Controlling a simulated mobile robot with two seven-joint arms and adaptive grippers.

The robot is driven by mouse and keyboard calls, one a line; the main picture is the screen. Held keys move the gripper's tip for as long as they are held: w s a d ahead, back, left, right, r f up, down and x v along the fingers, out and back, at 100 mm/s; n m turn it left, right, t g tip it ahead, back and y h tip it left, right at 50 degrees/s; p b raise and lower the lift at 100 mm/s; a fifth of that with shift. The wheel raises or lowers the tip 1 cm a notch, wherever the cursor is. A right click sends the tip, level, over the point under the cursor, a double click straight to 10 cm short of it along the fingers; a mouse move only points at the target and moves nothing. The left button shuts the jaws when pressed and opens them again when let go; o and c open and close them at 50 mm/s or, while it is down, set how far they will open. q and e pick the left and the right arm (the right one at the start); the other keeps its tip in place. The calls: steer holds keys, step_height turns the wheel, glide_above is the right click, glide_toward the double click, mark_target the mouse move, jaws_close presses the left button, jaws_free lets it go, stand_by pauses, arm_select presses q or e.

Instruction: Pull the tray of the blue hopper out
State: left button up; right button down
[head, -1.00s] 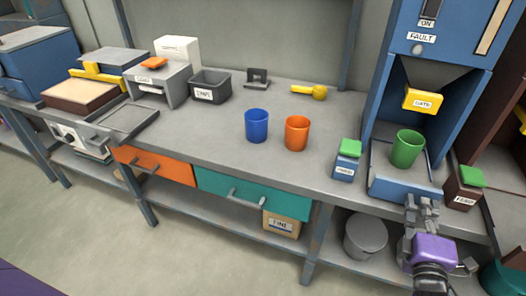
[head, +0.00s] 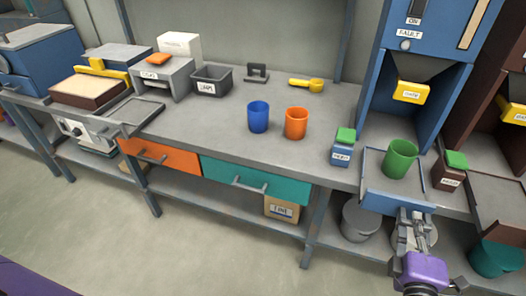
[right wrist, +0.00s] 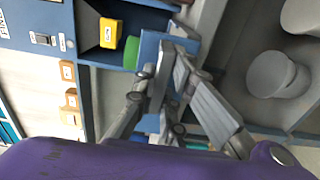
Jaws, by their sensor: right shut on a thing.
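The blue hopper (head: 425,52) stands at the right of the bench in the head view, with a yellow gate block (head: 411,92) under its funnel. Its blue-fronted tray (head: 392,201) juts out past the hopper toward me, over the bench's front edge. A green cup (head: 400,160) stands upright on the tray. My right gripper (head: 411,217) is shut at the middle of the tray front, on its handle, which the fingers mostly hide. The right wrist view also shows the right gripper (right wrist: 163,88) against the blue tray front (right wrist: 150,46). My left gripper is not in view.
A small green-topped box (head: 343,147) stands left of the tray and another (head: 452,170) right of it. Blue (head: 258,117) and orange (head: 296,123) cups stand farther left. A grey bucket (head: 360,220) sits on the shelf below. The floor in front is clear.

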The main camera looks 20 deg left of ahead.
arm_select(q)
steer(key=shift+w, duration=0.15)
arm_select(e)
steer(key=shift+s+f, duration=0.1)
steer(key=c, duration=2.1)
jaws_free()
steer(key=o, duration=0.3)
steer(key=shift+s, duration=0.2)
steer(key=shift+w, duration=0.1)
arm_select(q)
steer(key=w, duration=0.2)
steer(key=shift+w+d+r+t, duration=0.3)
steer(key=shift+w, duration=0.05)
arm_select(e)
steer(key=s, duration=1.2)
steer(key=shift+d, duration=0.2)
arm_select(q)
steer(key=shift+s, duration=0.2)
